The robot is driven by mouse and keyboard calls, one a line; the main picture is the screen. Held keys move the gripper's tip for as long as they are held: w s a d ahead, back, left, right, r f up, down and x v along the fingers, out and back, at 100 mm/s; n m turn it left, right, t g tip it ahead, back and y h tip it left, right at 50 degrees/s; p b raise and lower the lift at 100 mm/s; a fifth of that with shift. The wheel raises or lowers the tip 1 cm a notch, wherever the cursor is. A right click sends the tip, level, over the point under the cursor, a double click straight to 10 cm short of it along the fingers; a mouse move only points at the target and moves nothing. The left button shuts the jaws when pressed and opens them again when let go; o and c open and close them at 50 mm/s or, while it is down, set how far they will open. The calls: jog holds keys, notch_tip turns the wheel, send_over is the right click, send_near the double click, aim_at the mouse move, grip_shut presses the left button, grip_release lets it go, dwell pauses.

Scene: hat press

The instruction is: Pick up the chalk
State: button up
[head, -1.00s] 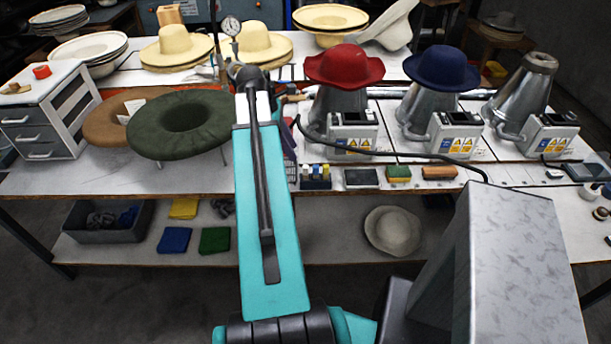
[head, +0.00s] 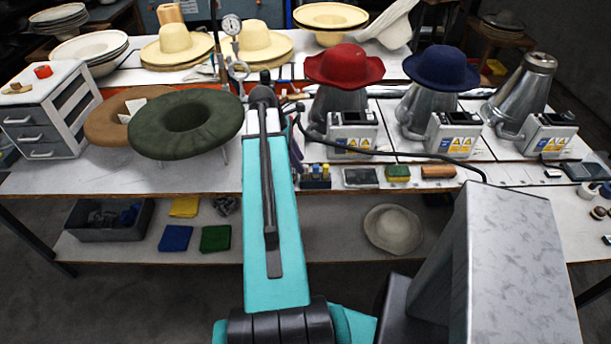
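I cannot single out the chalk with certainty in the head view. A small dark holder with several short coloured pieces, blue, yellow and pale (head: 315,176), stands at the bench's front edge, just right of my arm. These pieces may be chalk but are too small to tell. A small white piece (head: 553,173) also lies at the right, in front of a press. My teal arm reaches forward over the bench, and its far end is left of the red hat. My gripper is hidden behind the arm, so its fingers do not show.
A green felt hat form (head: 187,124) stands left of my arm. A red hat (head: 344,66) and a blue hat (head: 441,68) sit on metal cones at right. A dark pad (head: 360,177), green-yellow sponge (head: 397,172) and brown block (head: 438,171) line the front edge.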

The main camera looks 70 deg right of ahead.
aim_at(304, 178)
jog(key=shift+f, duration=0.1)
jog(key=shift+p+x, duration=1.15)
jog(key=shift+x, duration=1.35)
jog(key=shift+c, duration=0.5)
grip_shut()
